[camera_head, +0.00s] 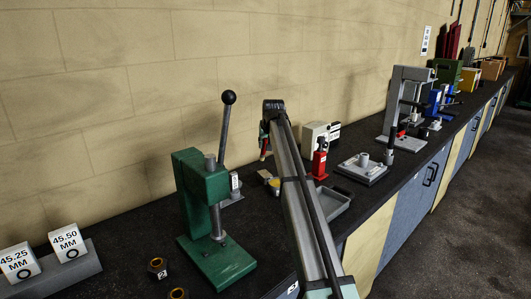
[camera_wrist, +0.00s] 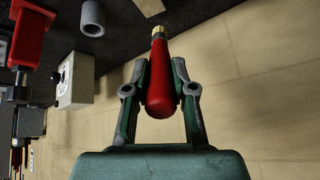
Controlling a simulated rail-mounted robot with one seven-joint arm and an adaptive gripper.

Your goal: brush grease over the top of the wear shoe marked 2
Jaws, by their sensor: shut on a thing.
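My gripper (camera_wrist: 160,66) is shut on the red handle of a brush (camera_wrist: 159,90) in the wrist view. In the head view the red handle (camera_head: 264,147) shows small at the far end of my arm, above the bench. Below it is a small open holder with yellow grease-like stuff (camera_head: 273,182). Two brown, nut-like pieces lie at the front left, one with a small white tag (camera_head: 157,267), the other nearer (camera_head: 178,294). The tag may read 2, but is too small to be sure.
A green lever press (camera_head: 204,190) stands between the brown pieces and my gripper. At left is a grey stand (camera_head: 75,270) with 45.25 and 45.50 blocks. The wall is close behind.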

